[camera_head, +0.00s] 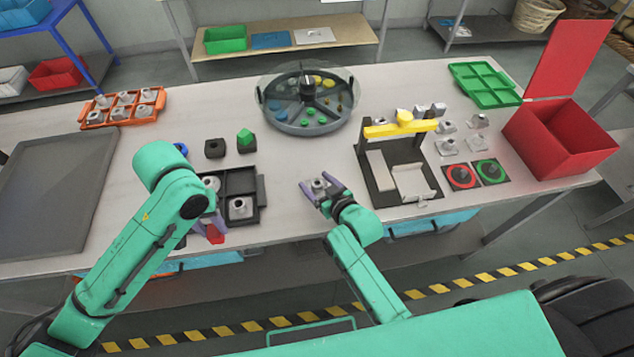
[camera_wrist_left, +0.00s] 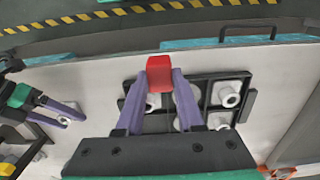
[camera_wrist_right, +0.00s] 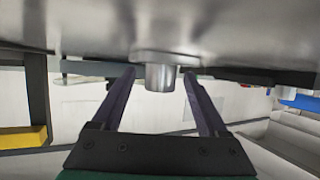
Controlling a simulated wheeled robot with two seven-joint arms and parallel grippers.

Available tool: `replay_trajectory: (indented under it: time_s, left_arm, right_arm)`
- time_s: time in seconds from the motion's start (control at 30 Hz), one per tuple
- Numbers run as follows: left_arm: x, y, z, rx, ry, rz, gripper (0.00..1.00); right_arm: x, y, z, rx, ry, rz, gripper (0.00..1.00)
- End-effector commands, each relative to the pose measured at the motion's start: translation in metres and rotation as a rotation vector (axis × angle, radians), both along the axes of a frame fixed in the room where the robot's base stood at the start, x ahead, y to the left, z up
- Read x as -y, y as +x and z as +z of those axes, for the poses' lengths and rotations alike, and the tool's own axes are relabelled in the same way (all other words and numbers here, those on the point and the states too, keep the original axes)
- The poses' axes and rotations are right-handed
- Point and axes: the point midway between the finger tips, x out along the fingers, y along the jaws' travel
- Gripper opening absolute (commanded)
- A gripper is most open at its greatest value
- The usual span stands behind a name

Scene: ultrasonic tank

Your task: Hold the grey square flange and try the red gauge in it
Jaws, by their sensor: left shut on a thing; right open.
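My left gripper (camera_head: 213,226) is shut on the red gauge (camera_head: 214,235), above the table's front edge. The left wrist view shows the red gauge (camera_wrist_left: 159,73) between the fingertips. My right gripper (camera_head: 322,188) is open, its fingers on either side of a grey square flange (camera_head: 318,186) near the table's front edge. In the right wrist view the flange's round boss (camera_wrist_right: 160,77) sits between the fingers, with gaps on both sides. Whether the flange rests on the table is unclear. More grey flanges (camera_head: 240,206) sit in the black compartment tray (camera_head: 262,190).
A black stand with a yellow top bar (camera_head: 400,128) is right of my right gripper. A round divided tray (camera_head: 307,128) stands at the back. An orange tray (camera_head: 122,108) is at left.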

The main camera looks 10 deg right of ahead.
Motion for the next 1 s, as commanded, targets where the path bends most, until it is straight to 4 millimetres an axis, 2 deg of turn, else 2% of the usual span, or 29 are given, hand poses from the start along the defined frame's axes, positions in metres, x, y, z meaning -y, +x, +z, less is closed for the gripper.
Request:
replay_trajectory:
  time_s: [0.17, 0.37, 0.4, 0.7, 0.8, 0.87, 0.97, 1.0]
  left_arm:
    - [0.000, 0.000, 0.000, 0.000, 0.000, 0.000, 0.00]
    - [0.000, 0.000, 0.000, 0.000, 0.000, 0.000, 0.00]
    - [0.000, 0.000, 0.000, 0.000, 0.000, 0.000, 0.00]
    - [0.000, 0.000, 0.000, 0.000, 0.000, 0.000, 0.00]
    - [0.006, 0.004, -0.002, 0.000, -0.001, 0.004, 0.00]
    - [0.015, 0.012, -0.004, 0.001, -0.003, 0.009, 0.00]
    - [0.045, 0.032, -0.010, 0.004, -0.003, 0.018, 0.00]
    - [0.062, 0.042, -0.011, 0.006, -0.003, 0.020, 0.00]
  right_arm:
    - [0.000, 0.000, 0.000, 0.000, 0.000, 0.000, 0.77]
    - [0.000, 0.000, 0.000, 0.000, 0.000, 0.000, 0.04]
    - [0.000, 0.000, 0.000, 0.000, 0.000, -0.001, 0.00]
    - [0.000, 0.000, 0.000, -0.001, -0.001, -0.001, 0.00]
    - [0.000, 0.000, 0.000, -0.001, -0.001, -0.001, 0.00]
    - [0.000, 0.000, 0.000, -0.001, -0.001, -0.001, 0.00]
    - [0.000, 0.000, 0.000, 0.000, 0.000, -0.001, 0.00]
    - [0.000, 0.000, 0.000, 0.000, 0.000, -0.001, 0.00]
